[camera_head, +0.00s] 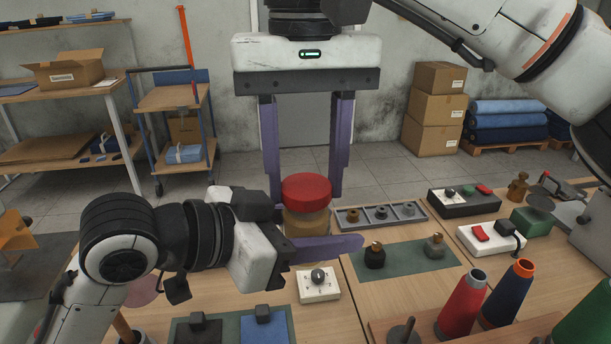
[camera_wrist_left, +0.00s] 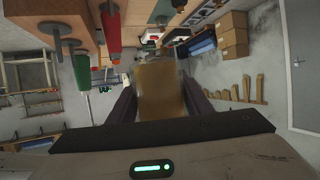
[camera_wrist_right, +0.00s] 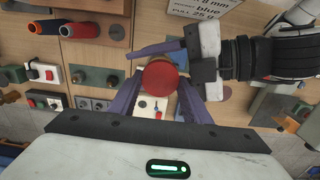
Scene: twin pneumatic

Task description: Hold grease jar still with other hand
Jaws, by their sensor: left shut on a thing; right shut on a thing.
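The grease jar has an amber body (camera_head: 306,222) and a red lid (camera_head: 306,188), and it stands upright in the head view. My left gripper (camera_head: 322,240) comes in from the left, level, and is shut on the jar's body. The body also shows between its purple fingers in the left wrist view (camera_wrist_left: 160,92). My right gripper (camera_head: 304,192) points straight down from above and is shut on the red lid, one finger on each side. The lid shows from above in the right wrist view (camera_wrist_right: 160,78). Whether the jar's base touches the table is hidden by the left finger.
A grey tray with round parts (camera_head: 382,214) lies close to the jar's right. A white dial box (camera_head: 319,284) sits in front. A green mat (camera_head: 405,262) with two small bottles lies to the right. Red (camera_head: 462,305) and blue (camera_head: 507,290) cones stand at the front right.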

